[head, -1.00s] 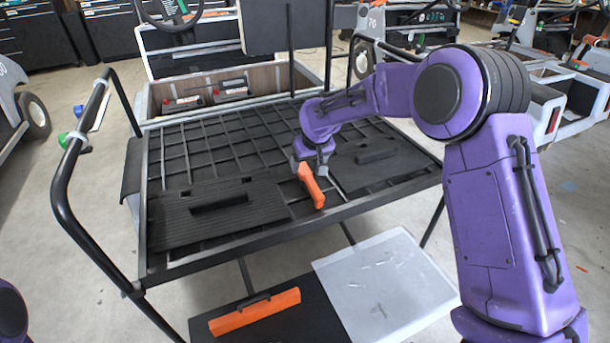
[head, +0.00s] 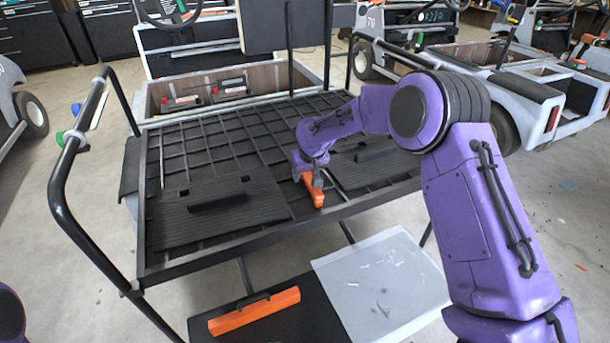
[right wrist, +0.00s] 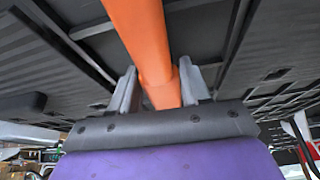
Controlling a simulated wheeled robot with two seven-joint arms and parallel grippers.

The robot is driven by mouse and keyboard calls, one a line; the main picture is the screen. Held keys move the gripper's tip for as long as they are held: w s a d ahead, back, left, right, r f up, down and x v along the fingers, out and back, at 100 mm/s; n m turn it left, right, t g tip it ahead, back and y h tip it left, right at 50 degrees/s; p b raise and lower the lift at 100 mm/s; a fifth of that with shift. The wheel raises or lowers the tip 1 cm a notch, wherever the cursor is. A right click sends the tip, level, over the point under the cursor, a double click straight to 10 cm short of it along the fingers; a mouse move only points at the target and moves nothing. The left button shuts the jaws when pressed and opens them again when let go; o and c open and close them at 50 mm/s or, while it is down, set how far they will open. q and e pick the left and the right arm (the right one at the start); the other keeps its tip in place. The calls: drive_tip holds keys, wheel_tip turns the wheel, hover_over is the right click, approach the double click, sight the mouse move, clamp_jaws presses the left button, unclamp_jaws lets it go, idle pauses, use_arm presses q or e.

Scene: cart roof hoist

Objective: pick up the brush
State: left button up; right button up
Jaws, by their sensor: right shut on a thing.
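The brush (head: 315,196) shows in the head view as an orange handle at the near edge of the cart's dark slatted roof, right of the middle. My right gripper (head: 316,181) is on the handle and shut on it. In the right wrist view the orange handle (right wrist: 145,45) runs from the top edge down between the two grey fingers (right wrist: 160,92). No bristles can be made out. I cannot tell whether the brush still touches the roof. My left gripper is out of view.
Dark panels with handles lie on the roof, left (head: 215,212) and right (head: 372,160) of the brush. A black rail (head: 62,185) stands at the left. Below lie an orange bar (head: 255,312) with a dark grip and a whitish sheet (head: 385,285). Other carts stand behind.

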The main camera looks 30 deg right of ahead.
wheel_tip(320, 180, up, 3)
drive_tip(key=shift+w+f, duration=0.1)
drive_tip(key=s+r, duration=0.1)
drive_tip(key=r, duration=0.1)
drive_tip(key=s+r, duration=0.2)
drive_tip(key=s+a+r+p, duration=0.1)
drive_tip(key=s+r, duration=0.1)
drive_tip(key=shift+r, duration=0.35)
drive_tip(key=s+a+r, duration=0.2)
drive_tip(key=s+r, duration=0.1)
drive_tip(key=s, duration=0.6)
drive_tip(key=shift+r, duration=0.25)
